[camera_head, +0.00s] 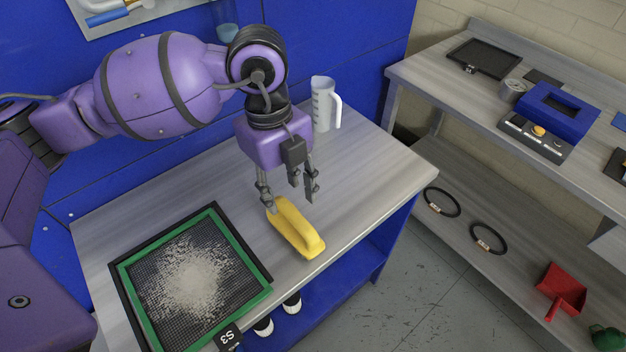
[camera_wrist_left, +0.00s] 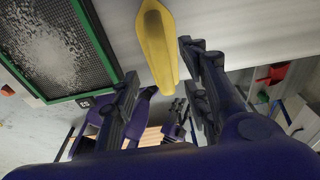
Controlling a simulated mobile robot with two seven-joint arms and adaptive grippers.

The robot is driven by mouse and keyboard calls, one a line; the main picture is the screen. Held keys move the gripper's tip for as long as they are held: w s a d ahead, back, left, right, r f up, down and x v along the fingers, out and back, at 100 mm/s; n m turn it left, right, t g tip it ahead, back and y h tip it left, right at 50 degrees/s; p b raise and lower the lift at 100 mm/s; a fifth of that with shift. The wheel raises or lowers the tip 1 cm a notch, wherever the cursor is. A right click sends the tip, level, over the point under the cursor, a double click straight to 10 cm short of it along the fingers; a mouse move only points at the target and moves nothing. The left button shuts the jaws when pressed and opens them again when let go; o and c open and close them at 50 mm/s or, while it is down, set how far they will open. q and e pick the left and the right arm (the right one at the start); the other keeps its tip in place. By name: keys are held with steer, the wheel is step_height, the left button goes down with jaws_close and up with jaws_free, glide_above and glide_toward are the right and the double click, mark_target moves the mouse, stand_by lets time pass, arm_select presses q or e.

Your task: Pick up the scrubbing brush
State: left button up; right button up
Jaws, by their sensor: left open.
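The scrubbing brush is the yellow thing with a raised handle (camera_head: 294,228), lying on the grey worktop (camera_head: 180,200) near its front edge. My left gripper (camera_head: 287,199) is open and empty, pointing down above and slightly behind the brush. One finger appears close to the brush's far end, but I cannot tell whether it touches. In the left wrist view the brush (camera_wrist_left: 158,45) shows ahead of and between the open fingers. The brush's bristles are hidden.
A green-framed mesh screen (camera_head: 262,293) with pale grains lies left of the brush. The worktop right of the brush is clear.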

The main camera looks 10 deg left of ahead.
mark_target(291, 211)
arm_select(q)
steer(key=f, duration=0.6)
steer(key=shift+s+d+f, duration=0.25)
steer(key=shift+d+f, duration=0.15)
jaws_close()
